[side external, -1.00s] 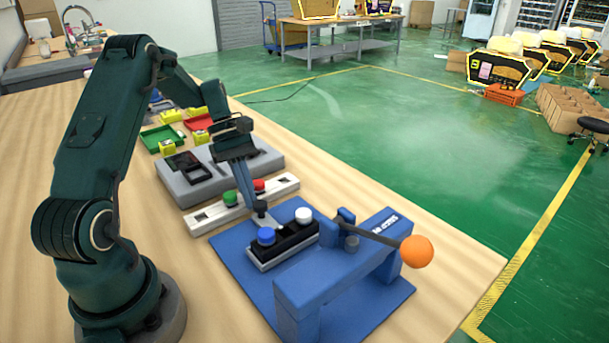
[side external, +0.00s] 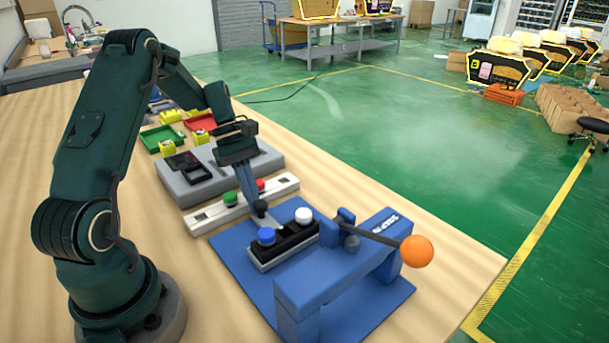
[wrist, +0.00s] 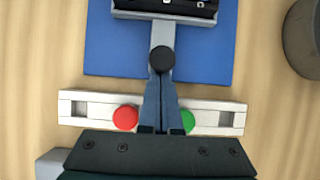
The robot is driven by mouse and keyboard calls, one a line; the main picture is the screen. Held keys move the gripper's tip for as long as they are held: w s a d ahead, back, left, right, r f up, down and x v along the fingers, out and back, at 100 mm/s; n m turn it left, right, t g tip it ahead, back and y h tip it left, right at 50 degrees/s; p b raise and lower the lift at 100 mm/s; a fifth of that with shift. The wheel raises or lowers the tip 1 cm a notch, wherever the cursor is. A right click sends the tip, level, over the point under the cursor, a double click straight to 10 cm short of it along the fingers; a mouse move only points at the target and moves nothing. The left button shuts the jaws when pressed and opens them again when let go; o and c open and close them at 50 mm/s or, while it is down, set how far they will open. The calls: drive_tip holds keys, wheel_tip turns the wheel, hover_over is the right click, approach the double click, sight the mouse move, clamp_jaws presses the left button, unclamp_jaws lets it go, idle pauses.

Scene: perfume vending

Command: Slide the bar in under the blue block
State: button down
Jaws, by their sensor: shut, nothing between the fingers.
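The bar (side external: 283,249) is grey with a black top and carries a blue cap and a white cap. It lies on the blue base plate (side external: 236,249), beside the open side of the blue block (side external: 335,275), which stands like a bridge on the plate. In the wrist view the bar (wrist: 165,15) is cut off at the top edge, with a stem ending in a black knob (wrist: 162,59) towards me. My gripper (side external: 259,205) is shut and empty, its tips close to the knob; it also shows in the wrist view (wrist: 161,80). I cannot tell whether they touch.
A white strip (side external: 205,218) with a red and a green button lies just behind my fingers. A lever with an orange ball (side external: 416,251) sticks out from the blue block. A grey tray (side external: 218,172) and small coloured bins stand farther back.

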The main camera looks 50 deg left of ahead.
sight(290, 238)
drive_tip(key=shift+d, duration=1.45)
drive_tip(key=shift+d, duration=2.3)
drive_tip(key=shift+d, duration=2.15)
